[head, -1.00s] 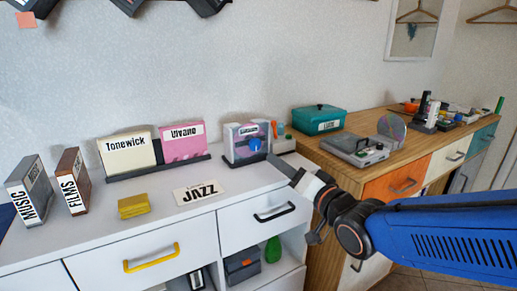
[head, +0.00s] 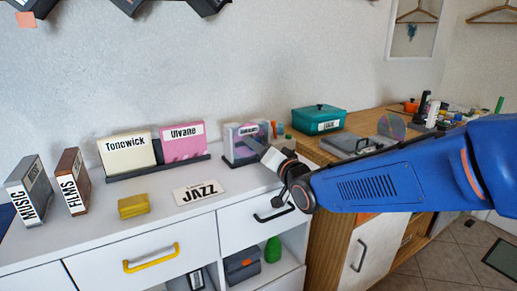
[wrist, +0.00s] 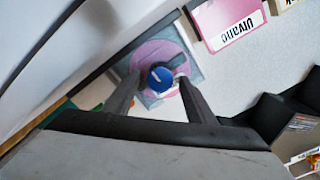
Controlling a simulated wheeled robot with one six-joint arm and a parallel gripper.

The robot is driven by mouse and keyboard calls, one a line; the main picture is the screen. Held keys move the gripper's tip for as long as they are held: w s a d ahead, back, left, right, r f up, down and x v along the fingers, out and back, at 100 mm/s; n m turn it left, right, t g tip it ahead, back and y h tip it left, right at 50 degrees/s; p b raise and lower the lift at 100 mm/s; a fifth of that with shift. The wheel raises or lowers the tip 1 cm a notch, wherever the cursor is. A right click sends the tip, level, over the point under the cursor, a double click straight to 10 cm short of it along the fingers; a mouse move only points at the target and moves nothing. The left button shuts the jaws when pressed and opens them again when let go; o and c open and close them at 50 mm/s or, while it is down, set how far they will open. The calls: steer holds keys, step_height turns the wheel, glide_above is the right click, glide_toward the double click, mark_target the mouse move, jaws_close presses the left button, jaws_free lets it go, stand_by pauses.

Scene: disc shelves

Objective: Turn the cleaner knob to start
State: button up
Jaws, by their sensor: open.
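The disc cleaner (head: 241,141) stands upright at the right end of the white cabinet's top, with a purple-pink disc in it. Its round blue knob (wrist: 160,77) shows in the wrist view in front of the disc (wrist: 152,54). It has a pale mark across its face. My gripper (wrist: 157,83) is open, with one finger on each side of the knob; I cannot tell whether they touch it. In the head view my gripper (head: 266,153) is right in front of the cleaner and hides the knob.
A pink Ulvane case (head: 184,143) and cream Tonewick case (head: 130,150) stand in a dark rack left of the cleaner. A JAZZ card (head: 198,192) and yellow block (head: 133,206) lie in front. A teal box (head: 318,119) and grey player (head: 352,146) are on the wooden cabinet.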

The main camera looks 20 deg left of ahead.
steer(key=shift+w+a, duration=0.1)
steer(key=c, duration=1)
steer(key=shift+c, duration=0.2)
